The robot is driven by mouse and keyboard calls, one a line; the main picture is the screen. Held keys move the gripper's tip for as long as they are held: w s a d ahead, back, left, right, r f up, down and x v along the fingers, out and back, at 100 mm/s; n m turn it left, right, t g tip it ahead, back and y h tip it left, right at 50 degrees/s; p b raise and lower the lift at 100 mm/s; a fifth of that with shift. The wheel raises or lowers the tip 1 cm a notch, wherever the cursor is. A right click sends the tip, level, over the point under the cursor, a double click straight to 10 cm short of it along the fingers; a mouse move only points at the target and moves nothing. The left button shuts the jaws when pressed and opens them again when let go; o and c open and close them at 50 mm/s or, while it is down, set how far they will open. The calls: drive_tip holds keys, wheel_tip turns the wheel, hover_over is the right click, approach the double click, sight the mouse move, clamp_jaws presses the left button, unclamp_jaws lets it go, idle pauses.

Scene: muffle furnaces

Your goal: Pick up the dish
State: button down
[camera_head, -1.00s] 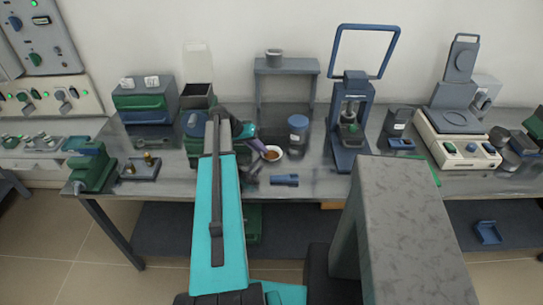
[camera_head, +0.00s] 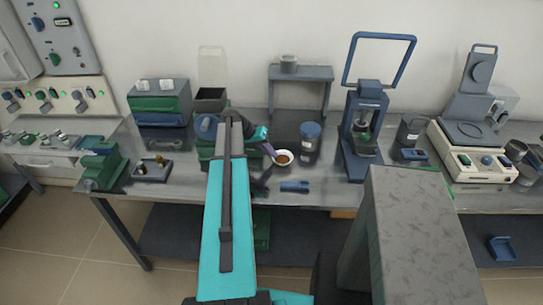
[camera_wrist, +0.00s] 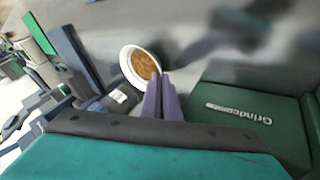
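The dish (camera_head: 283,158) is a small white round bowl with brown contents, near the middle of the bench in the head view. It also shows in the wrist view (camera_wrist: 130,72), above centre. My gripper (camera_head: 271,151) reaches the dish's left rim in the head view. In the wrist view its two purple fingers (camera_wrist: 162,76) lie close together, with their tips at the dish's rim. I cannot tell whether the rim is clamped between them or only touched.
A blue-lidded jar (camera_head: 310,138) stands right of the dish. A small blue item (camera_head: 294,186) lies in front. A blue-framed press (camera_head: 365,130) stands further right, and a grey stand (camera_head: 300,73) is behind. A green grinder box (camera_wrist: 235,105) is close by in the wrist view.

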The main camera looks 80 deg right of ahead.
drive_tip(key=shift+r+b, duration=0.3)
drive_tip(key=shift+r, duration=0.35)
drive_tip(key=w+a+r+b, duration=0.1)
drive_tip(key=w+a, duration=0.1)
drive_tip(key=a, duration=0.3)
drive_tip(key=w+a+b, duration=0.2)
drive_tip(key=a, duration=0.2)
drive_tip(key=w+a+r+b, duration=0.1)
drive_tip(key=w+a+b, duration=0.1)
drive_tip(key=a, duration=0.3)
drive_tip(key=shift+w+a+r, duration=0.3)
drive_tip(key=shift+w, duration=0.05)
drive_tip(key=shift+w, duration=0.1)
